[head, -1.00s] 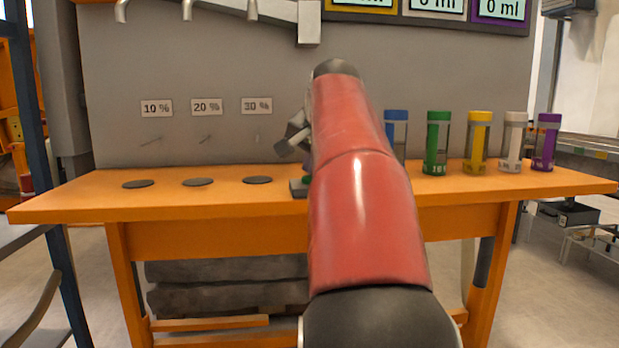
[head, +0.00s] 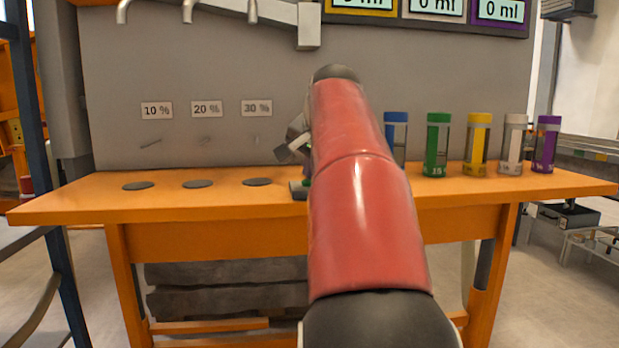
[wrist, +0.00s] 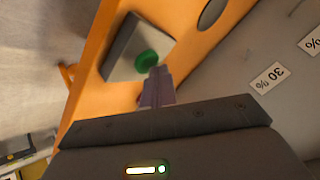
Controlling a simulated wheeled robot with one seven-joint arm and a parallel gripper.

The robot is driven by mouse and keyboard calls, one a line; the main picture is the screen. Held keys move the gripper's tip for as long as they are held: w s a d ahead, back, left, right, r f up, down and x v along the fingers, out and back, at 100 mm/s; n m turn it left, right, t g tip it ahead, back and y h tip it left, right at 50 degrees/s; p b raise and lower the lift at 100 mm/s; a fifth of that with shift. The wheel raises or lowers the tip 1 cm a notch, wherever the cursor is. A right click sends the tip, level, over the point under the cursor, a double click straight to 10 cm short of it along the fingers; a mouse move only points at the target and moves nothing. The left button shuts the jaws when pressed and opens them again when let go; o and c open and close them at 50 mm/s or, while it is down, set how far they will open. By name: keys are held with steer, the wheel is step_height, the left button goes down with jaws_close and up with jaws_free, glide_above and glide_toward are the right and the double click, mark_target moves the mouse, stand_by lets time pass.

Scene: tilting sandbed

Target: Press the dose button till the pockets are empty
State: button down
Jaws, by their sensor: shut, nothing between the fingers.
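The dose button is a round green button (wrist: 147,59) on a grey box (wrist: 128,48) on the orange bench, seen in the wrist view. In the head view only the left edge of the grey box (head: 297,190) shows; my red arm hides the rest. My gripper (wrist: 158,72) is shut and empty. In the wrist view its fingertips appear right beside the green button; I cannot tell whether they touch it. No pockets can be made out in either view.
Several capped tubes, among them a green one (head: 437,146) and a purple one (head: 546,145), stand on the bench (head: 230,197) at right. Dark discs (head: 198,184) lie below the percent labels (head: 206,108). Taps (head: 187,10) and ml displays (head: 437,8) are above.

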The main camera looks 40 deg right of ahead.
steer(key=shift+r+p, duration=0.75)
steer(key=shift+r, duration=0.05)
steer(key=shift+r, duration=0.1)
step_height(320, 180, up, 3)
steer(key=p, duration=0.3)
steer(key=shift+r, duration=0.95)
steer(key=s+a+f+n+y, duration=0.1)
steer(key=s+a+f+n, duration=0.2)
steer(key=a+f, duration=0.4)
steer(key=s+a+f+n+g+y, duration=0.1)
steer(key=s+a+f+n, duration=0.25)
steer(key=a+f, duration=0.4)
steer(key=s+a+f+n+y, duration=0.1)
steer(key=s+a+f+n, duration=0.3)
steer(key=a, duration=0.5)
steer(key=s+a+f+n, duration=0.2)
steer(key=s+f, duration=0.2)
steer(key=f, duration=0.2)
steer(key=s+a+f+n+g+y, duration=0.1)
steer(key=s+a+f, duration=0.2)
steer(key=s+f, duration=0.2)
step_height(320, 180, down, 2)
steer(key=shift+a+f+n+g, duration=0.2)
steer(key=shift+n+g, duration=0.1)
steer(key=shift+n, duration=0.05)
